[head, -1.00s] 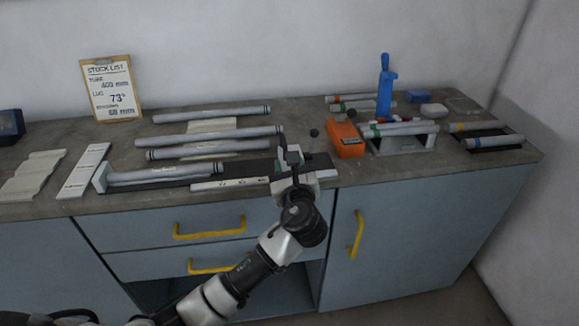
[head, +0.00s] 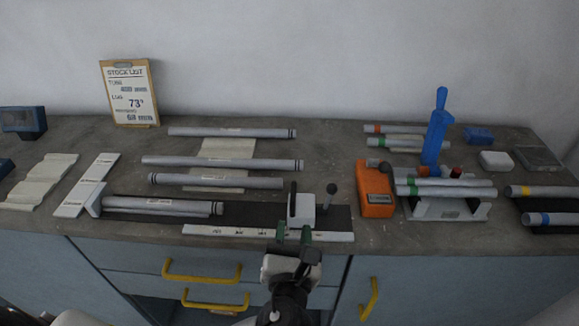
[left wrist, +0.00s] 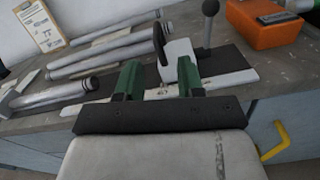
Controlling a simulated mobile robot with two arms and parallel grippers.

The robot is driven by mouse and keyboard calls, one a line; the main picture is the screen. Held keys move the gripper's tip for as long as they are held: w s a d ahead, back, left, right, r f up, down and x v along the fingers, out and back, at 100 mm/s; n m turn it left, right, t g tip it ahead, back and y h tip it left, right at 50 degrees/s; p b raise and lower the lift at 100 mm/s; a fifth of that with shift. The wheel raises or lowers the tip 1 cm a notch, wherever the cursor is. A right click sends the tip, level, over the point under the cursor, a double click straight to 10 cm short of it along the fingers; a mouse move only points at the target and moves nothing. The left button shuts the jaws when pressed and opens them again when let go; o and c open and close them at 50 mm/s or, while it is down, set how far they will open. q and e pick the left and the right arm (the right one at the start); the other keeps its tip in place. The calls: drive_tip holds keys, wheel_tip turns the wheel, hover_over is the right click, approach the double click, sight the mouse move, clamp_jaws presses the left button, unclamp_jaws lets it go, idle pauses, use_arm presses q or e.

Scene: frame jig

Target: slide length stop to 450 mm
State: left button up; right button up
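The length stop, a white block (head: 301,210) with a dark plate, stands on the black jig base (head: 262,214) near its right end. A ball-topped lever (head: 329,196) rises just right of it. A white scale strip (head: 215,230) runs along the jig's front edge; its figures are too small to read. My left gripper (head: 294,235) is at the scale, in front of the stop. In the left wrist view its green fingers (left wrist: 158,82) are apart, with the stop (left wrist: 179,62) beyond the gap; I cannot tell whether they touch it. My right gripper is out of view.
Grey tubes (head: 222,163) lie behind the jig, and others lie in its left part (head: 160,206). An orange box (head: 376,189) and a tube rack (head: 446,208) stand to the right. A stock list clipboard (head: 130,92) leans at the back wall.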

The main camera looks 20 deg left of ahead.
sight(292, 201)
use_arm(q)
drive_tip(key=w, duration=0.1)
drive_tip(key=w+a, duration=0.1)
drive_tip(key=w, duration=0.1)
drive_tip(key=shift+a+r+p, duration=0.25)
drive_tip(key=shift+r+p, duration=0.05)
drive_tip(key=shift+p, duration=0.05)
drive_tip(key=x, duration=0.3)
drive_tip(key=shift+w+f, duration=0.1)
drive_tip(key=shift+w, duration=0.2)
drive_tip(key=shift+p+x, duration=0.3)
drive_tip(key=shift+x, duration=0.8)
drive_tip(key=shift+w, duration=0.25)
drive_tip(key=shift+w+a+f, duration=0.1)
drive_tip(key=shift+w, duration=0.05)
drive_tip(key=c, duration=0.5)
clamp_jaws()
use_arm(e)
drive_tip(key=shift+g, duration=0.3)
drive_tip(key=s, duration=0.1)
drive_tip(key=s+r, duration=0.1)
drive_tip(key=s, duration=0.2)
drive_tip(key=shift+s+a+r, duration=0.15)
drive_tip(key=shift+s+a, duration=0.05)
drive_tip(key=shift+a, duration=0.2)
